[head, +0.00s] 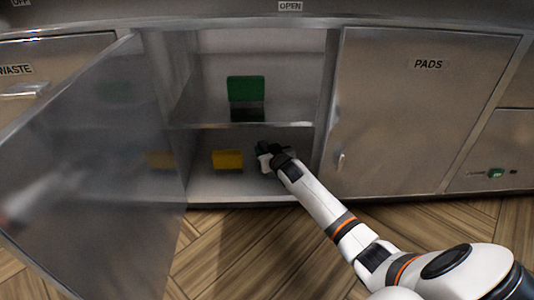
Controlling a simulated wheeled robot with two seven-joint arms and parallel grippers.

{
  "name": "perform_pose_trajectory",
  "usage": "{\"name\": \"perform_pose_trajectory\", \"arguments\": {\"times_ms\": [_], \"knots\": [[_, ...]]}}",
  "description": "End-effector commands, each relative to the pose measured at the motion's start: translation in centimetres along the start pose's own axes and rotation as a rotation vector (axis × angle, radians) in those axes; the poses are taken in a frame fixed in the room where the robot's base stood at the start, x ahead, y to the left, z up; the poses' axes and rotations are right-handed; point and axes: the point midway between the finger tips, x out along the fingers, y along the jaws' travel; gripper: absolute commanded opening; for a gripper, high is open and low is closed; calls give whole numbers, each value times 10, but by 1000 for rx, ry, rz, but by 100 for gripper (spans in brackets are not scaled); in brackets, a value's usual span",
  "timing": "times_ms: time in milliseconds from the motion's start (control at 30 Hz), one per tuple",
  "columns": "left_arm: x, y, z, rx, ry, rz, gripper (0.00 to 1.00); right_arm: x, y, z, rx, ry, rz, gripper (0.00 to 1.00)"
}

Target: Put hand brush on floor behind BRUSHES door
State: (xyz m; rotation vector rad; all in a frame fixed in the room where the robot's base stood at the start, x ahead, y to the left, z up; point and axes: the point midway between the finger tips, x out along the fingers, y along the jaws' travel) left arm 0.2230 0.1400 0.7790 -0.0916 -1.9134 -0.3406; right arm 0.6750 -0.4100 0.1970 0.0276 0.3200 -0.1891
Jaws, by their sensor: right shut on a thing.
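My right gripper (266,155) reaches into the lower compartment of an open cabinet, near its right side wall. It is shut on a small dark green thing, probably the hand brush (261,146), most of which the gripper hides. I cannot tell whether that thing touches the cabinet floor (222,187). The cabinet's door (110,160) stands wide open to the left; no label can be read on it. My left gripper is not in view.
A green block with a dark lower part (246,90) stands on the middle shelf (190,124). A yellow block (228,159) stands in the lower compartment, left of my right gripper. The PADS door (415,120) is shut at the right. A WASTE front (45,60) is partly behind the open door.

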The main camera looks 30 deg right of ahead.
Motion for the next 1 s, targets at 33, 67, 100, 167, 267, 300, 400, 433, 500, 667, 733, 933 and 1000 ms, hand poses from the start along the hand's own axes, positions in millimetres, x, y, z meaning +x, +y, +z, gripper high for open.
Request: {"name": "perform_pose_trajectory", "arguments": {"times_ms": [33,67,100,167,267,300,400,433,500,667,733,933,1000], "knots": [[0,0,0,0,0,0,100,0,0,1,0,-1,0,17],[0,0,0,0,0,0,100,0,0,0,0,-1,0,17],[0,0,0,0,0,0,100,1,0,-1,1,-1,0,17],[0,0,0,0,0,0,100,1,0,-3,0,0,0,46],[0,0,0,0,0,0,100,1,0,-2,0,0,0,63],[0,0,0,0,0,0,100,1,0,-2,0,0,0,65],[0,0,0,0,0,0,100,1,0,-2,0,0,0,65],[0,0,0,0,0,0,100,1,0,-2,0,0,0,65],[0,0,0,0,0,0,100,1,0,-2,0,0,0,65],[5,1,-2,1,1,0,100,-4,0,2,0,1,1,65],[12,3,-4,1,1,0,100,-12,1,3,0,2,1,65],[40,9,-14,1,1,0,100,-50,1,6,1,3,1,65],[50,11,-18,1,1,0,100,-65,1,6,1,3,1,65]]}}
